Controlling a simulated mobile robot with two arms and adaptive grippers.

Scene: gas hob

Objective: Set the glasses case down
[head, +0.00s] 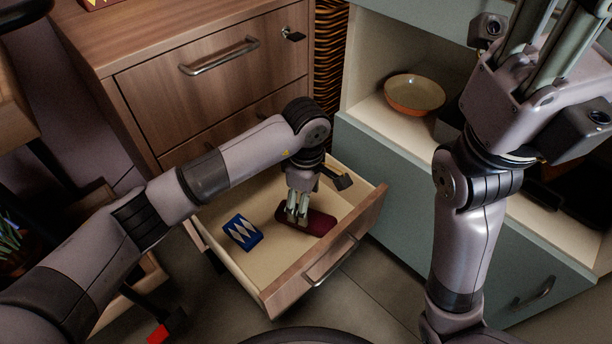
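The glasses case (321,223) is dark red and elongated, and it lies low inside the open wooden drawer (283,284), at or just above its floor. My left gripper (297,217) points down into the drawer, with its fingers at the left end of the case. The fingers look close together and hide part of the case. I cannot tell if they grip it or only touch it. My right gripper (535,45) is raised at the upper right, near the camera. Its fingertips are cut off by the top edge.
A blue and white patterned box (242,232) lies in the drawer, left of the case. A wooden cabinet (140,50) stands behind. To the right, an open grey-green cabinet (395,170) holds an orange-rimmed bowl (414,93). The drawer's back and front right floor are partly free.

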